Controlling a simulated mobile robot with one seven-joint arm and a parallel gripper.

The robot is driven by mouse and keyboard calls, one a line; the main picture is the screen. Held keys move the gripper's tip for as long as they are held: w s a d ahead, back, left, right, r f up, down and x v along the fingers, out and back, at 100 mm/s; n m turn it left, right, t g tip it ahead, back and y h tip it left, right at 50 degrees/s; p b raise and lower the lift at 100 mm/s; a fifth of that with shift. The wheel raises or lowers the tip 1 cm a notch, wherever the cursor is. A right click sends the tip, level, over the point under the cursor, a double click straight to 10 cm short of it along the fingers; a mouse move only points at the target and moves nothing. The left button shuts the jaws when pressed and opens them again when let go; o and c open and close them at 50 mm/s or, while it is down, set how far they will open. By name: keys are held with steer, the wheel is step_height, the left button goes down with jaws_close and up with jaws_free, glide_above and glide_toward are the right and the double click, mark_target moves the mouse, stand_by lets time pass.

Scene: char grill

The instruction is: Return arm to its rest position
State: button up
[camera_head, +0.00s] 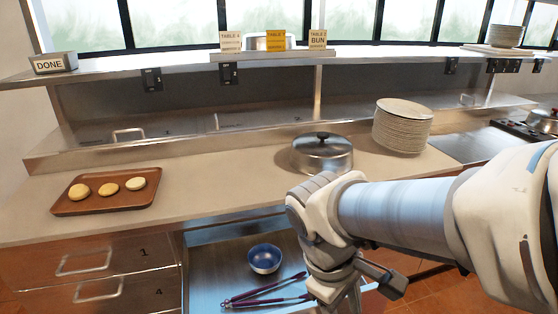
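My arm (400,212) reaches in from the right edge, across the front of the counter. Its wrist bends downward beside the open drawer. My gripper (345,292) is at the lower end of the wrist, near the bottom edge of the picture. Its fingertips are not clearly visible, so I cannot see whether it is open or shut or holds anything. The wrist covers the right part of the drawer.
The open drawer (215,270) holds a blue bowl (264,259) and purple-handled tongs (265,293). On the counter (215,180) are a wooden tray (105,207) with three buns, a lidded metal pan (322,155) and stacked plates (402,128). A stove (530,130) is far right.

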steer(key=s+d+r+m+t+y+p, duration=0.1)
steer(key=d+r+m+t+y+p, duration=0.1)
steer(key=r+m+t, duration=0.3)
step_height(320, 180, up, 5)
steer(key=d+m+y, duration=0.1)
steer(key=m, duration=0.2)
steer(key=shift+d+r+m+t, duration=0.2)
steer(key=shift+d+m+t, duration=0.1)
steer(key=shift+d+m, duration=0.1)
